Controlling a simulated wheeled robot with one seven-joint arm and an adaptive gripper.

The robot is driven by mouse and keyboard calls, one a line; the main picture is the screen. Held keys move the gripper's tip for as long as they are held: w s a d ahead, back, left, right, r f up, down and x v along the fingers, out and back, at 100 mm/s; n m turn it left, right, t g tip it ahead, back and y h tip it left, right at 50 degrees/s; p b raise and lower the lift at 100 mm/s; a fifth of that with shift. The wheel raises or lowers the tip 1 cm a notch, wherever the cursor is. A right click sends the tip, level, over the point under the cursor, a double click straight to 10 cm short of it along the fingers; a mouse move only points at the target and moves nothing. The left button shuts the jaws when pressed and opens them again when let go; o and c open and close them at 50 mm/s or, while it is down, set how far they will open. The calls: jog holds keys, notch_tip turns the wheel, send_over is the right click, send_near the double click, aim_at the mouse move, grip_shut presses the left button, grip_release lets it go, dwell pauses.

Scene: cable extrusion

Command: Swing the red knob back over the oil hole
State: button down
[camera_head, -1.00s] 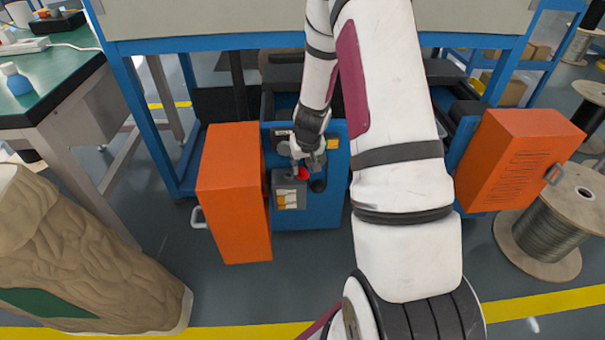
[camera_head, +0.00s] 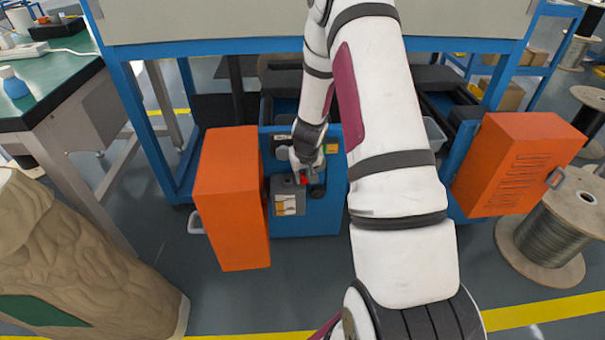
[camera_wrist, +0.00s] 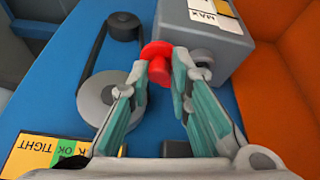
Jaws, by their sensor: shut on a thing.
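The red knob (camera_wrist: 157,60) shows between my fingertips in the wrist view, next to a grey box (camera_wrist: 225,35) with a white label. My gripper (camera_wrist: 160,72) is shut on the knob, one finger on each side. In the head view the knob (camera_head: 303,180) is a small red spot under my gripper (camera_head: 305,174), at the top of the grey box (camera_head: 274,188).
Orange doors stand open at the left (camera_head: 230,200) and right (camera_head: 515,165) of the blue panel (camera_head: 325,215). A belt and pulleys (camera_wrist: 105,95) are left of the knob in the wrist view. A wire spool (camera_head: 550,240) stands at the right.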

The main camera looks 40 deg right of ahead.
jog(key=shift+a, duration=0.15)
jog(key=m+p, duration=0.1)
jog(key=a+p, duration=0.1)
jog(key=shift+w+r+m+p, duration=0.1)
jog(key=shift+w+m+p, duration=0.1)
jog(key=shift+m+p, duration=0.2)
jog(key=shift+w+a+m+g+h+p, duration=0.15)
jog(key=shift+a+m+g+h+p, duration=0.3)
jog(key=shift+m+p, duration=0.65)
jog(key=shift+w+m+p, duration=0.1)
jog(key=shift+m+p, duration=0.2)
jog(key=shift+p, duration=0.4)
jog(key=c, duration=1.5)
grip_release()
jog(key=shift+f, duration=0.2)
jog(key=shift+r+h, duration=0.15)
jog(key=shift+h, duration=0.1)
jog(key=v, duration=1.1)
jog(key=shift+r, duration=0.4)
